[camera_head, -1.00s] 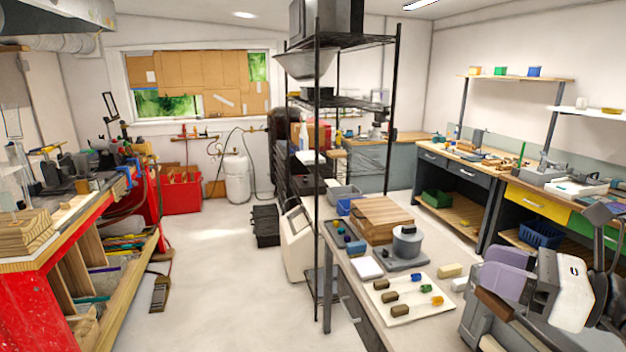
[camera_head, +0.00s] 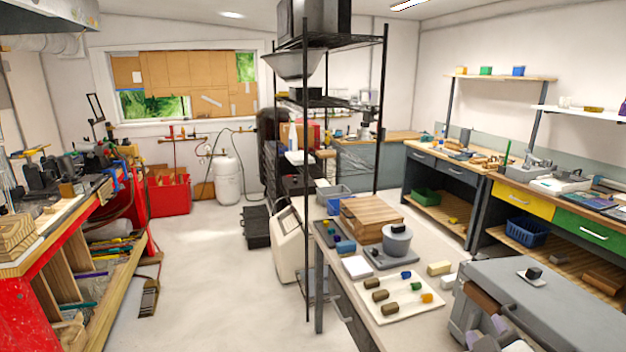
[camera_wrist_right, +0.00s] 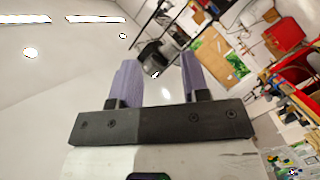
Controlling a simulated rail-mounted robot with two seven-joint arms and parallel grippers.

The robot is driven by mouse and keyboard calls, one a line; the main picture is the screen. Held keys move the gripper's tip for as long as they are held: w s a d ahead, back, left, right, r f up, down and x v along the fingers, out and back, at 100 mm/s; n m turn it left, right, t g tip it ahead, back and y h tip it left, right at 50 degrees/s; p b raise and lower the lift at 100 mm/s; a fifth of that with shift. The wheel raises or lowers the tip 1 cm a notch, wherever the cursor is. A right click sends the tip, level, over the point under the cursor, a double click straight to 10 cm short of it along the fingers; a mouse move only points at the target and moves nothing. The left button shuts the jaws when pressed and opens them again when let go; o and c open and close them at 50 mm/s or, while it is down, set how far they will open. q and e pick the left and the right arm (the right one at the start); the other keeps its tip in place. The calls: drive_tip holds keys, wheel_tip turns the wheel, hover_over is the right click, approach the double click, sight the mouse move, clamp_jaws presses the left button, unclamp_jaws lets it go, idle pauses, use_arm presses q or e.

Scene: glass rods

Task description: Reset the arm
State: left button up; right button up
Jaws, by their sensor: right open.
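My right gripper (camera_head: 484,332) shows only in part at the bottom right of the head view, in front of a grey box. In the right wrist view its two purple fingers (camera_wrist_right: 160,76) stand apart with nothing between them, and the room shows tilted beyond them. My left gripper is not in view.
A white tray (camera_head: 388,318) with several dark, blue and orange pieces lies on the near table, by a wooden block (camera_head: 371,216) and a grey pot (camera_head: 397,240). The grey box (camera_head: 560,310) carries a small dark item (camera_head: 534,274). A black wire rack (camera_head: 383,110) stands beside the table. The middle floor is clear.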

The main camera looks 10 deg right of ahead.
drive_tip(key=s+a+f+g+y, duration=0.2)
drive_tip(key=s+a+f, duration=0.15)
drive_tip(key=f, duration=0.35)
drive_tip(key=s+a+f+g+y, duration=0.2)
drive_tip(key=a+f, duration=0.2)
drive_tip(key=f, duration=0.3)
drive_tip(key=s+a+f+g+y, duration=0.1)
drive_tip(key=s+a+f+y, duration=0.15)
drive_tip(key=f, duration=0.45)
drive_tip(key=s+a+f+m+g+y, duration=0.1)
drive_tip(key=s+a+f+g, duration=0.2)
drive_tip(key=s+f, duration=0.5)
drive_tip(key=s+a+f+m+g, duration=0.1)
drive_tip(key=s+a+f+g, duration=0.3)
drive_tip(key=s, duration=0.7)
wheel_tip(320, 180, up, 23)
drive_tip(key=w+d+t+p, duration=0.1)
drive_tip(key=p, duration=2.4)
drive_tip(key=shift+d, duration=0.1)
